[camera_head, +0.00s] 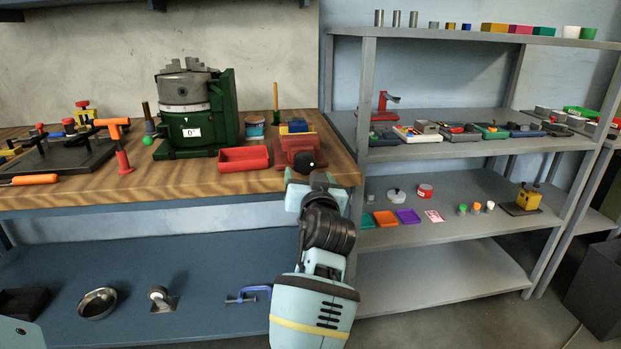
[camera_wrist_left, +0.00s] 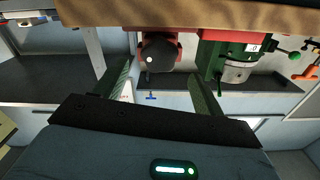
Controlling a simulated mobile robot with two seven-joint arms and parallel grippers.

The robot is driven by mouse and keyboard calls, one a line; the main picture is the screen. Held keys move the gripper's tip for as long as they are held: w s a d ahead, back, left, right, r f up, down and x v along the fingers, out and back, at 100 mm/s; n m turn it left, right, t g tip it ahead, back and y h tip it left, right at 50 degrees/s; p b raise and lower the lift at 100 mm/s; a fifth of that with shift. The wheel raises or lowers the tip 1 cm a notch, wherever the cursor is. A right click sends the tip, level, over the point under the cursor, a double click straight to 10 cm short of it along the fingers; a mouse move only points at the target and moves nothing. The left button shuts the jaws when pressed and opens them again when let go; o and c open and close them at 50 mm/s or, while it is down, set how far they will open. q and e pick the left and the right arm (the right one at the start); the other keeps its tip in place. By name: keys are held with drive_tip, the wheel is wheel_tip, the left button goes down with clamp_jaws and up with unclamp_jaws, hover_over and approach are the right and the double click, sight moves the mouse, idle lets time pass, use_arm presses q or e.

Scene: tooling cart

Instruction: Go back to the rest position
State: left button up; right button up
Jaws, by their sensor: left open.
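My left gripper (camera_wrist_left: 160,69) is open, its two dark green fingers spread apart with nothing gripped between them. In the head view my left arm rises from the bottom middle and the gripper (camera_head: 314,190) is at the bench's front right edge; its fingertips are hard to make out there. A red block-like fixture (camera_head: 290,147) with a round black knob (camera_head: 305,161) sits just beyond it on the bench. In the left wrist view the black knob (camera_wrist_left: 158,53) appears beyond the gap between the fingers; I cannot tell how far away. My right gripper is not in view.
The wooden bench (camera_head: 190,185) holds a green machine (camera_head: 222,110), a red tray (camera_head: 243,159) and an orange-handled tool (camera_head: 113,123). A grey shelf unit (camera_head: 470,150) with several parts stands right. The lower blue shelf (camera_head: 200,290) holds a metal bowl (camera_head: 97,303) and a blue clamp (camera_head: 250,294).

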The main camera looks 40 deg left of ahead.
use_arm(q)
drive_tip(key=shift+a, duration=0.1)
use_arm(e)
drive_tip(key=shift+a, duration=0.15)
